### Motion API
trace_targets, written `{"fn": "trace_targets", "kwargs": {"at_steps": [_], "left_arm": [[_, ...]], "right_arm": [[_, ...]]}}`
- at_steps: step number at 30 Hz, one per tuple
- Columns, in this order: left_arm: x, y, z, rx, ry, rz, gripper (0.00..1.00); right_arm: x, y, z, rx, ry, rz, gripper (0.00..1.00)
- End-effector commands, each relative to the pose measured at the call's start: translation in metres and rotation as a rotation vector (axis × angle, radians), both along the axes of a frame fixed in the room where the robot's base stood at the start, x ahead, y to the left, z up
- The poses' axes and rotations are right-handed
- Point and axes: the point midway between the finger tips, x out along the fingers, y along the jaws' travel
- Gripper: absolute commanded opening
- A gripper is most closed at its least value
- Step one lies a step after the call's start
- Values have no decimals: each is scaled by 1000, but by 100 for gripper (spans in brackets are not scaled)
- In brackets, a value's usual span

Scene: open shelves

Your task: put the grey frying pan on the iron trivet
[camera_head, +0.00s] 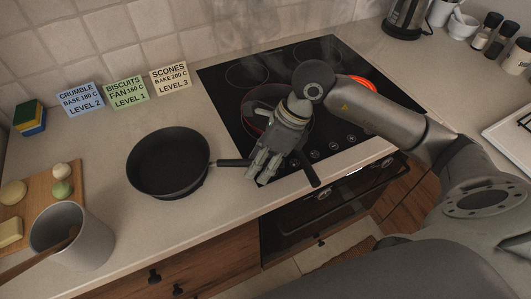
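A dark grey frying pan (168,161) is on the counter left of the hob, its handle (234,162) pointing right. A dark edge shows beneath the pan's lower right side; I cannot tell whether it is the iron trivet or shadow. No trivet shows clearly elsewhere. My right gripper (262,171) points down at the hob's front left corner, with its fingers at the end of the pan's handle. Whether the fingers are shut on the handle or only beside it is unclear. My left gripper is not in view.
The black hob (228,95) has a red glowing ring (352,82). Another dark handle (306,170) sticks out over its front. A grey pot (88,240), a wooden board (42,192) and recipe cards (128,92) are at left. Bare counter lies below the pan.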

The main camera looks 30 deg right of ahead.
Motion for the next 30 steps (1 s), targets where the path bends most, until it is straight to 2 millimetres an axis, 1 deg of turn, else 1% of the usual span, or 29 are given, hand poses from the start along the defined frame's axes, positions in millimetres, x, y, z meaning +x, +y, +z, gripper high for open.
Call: {"fn": "trace_targets", "kwargs": {"at_steps": [1,2,5,12,15,18,21,24,30], "left_arm": [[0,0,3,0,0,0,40],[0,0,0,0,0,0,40],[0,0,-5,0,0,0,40],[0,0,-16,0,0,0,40],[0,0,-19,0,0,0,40],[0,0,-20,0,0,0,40],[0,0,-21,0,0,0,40],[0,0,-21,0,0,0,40],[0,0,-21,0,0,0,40]], "right_arm": [[0,0,4,-1,-1,0,40],[1,-2,5,-1,-3,-1,40],[0,-10,18,-3,-6,-2,40],[-4,-31,66,-2,-8,-1,40],[-5,-39,84,0,-5,-2,40],[-6,-45,97,0,-4,-3,40],[-7,-49,106,-1,-1,-2,40],[-8,-50,109,0,0,-1,40],[-8,-50,110,1,1,-1,40]]}}
